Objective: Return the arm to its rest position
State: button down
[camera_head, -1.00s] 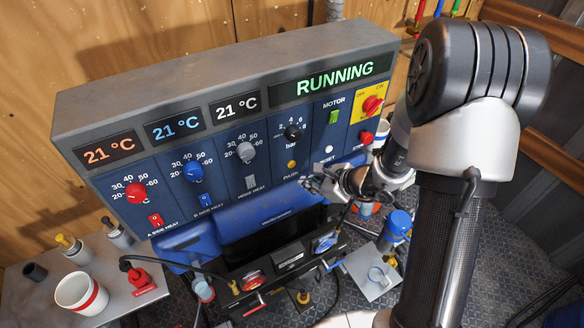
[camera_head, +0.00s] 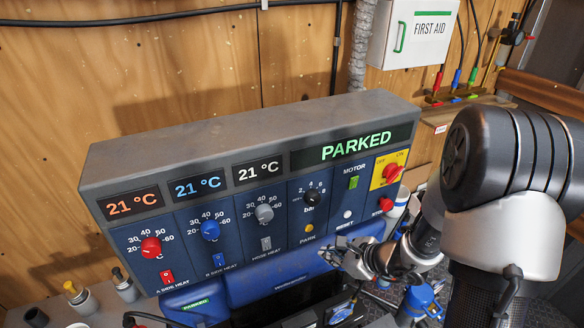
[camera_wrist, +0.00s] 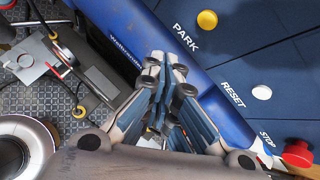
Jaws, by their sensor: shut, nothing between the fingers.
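My gripper (camera_head: 345,256) is shut and empty, just in front of the lower right part of the control panel (camera_head: 130,240). It is below the white RESET button (camera_head: 347,214) and right of the yellow PARK button (camera_head: 309,228). In the wrist view my gripper (camera_wrist: 165,65) has its fingers together in front of the blue body under the panel, with the PARK button (camera_wrist: 207,19) beyond to the right. The fingertips appear apart from the buttons. The panel display (camera_head: 355,146) reads PARKED. My arm comes in from the right.
The red STOP button (camera_wrist: 297,153) is close right of my gripper in the wrist view. Hoses and fittings (camera_wrist: 55,55) lie at left there. A first aid box (camera_head: 412,35) hangs on the wooden wall. Small bottles (camera_head: 78,297) stand at lower left.

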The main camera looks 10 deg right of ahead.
jog(key=s+a+r+n+g+y+b, duration=0.2)
jog(key=s+a+r+n+g, duration=0.1)
jog(key=s+a+r+n, duration=0.85)
jog(key=s+d+r+n+h+b, duration=0.1)
jog(key=s+d+r+n+h, duration=0.1)
jog(key=s+d+n, duration=0.3)
jog(key=s+d+r+n+h+b, duration=0.1)
jog(key=s+d+r+n+h, duration=0.2)
jog(key=s+n, duration=0.5)
jog(key=d+h, duration=0.1)
jog(key=h, duration=0.1)
jog(key=shift+s+d+h+b, duration=0.25)
jog(key=shift+d+h+b, duration=0.05)
jog(key=shift+d, duration=0.05)
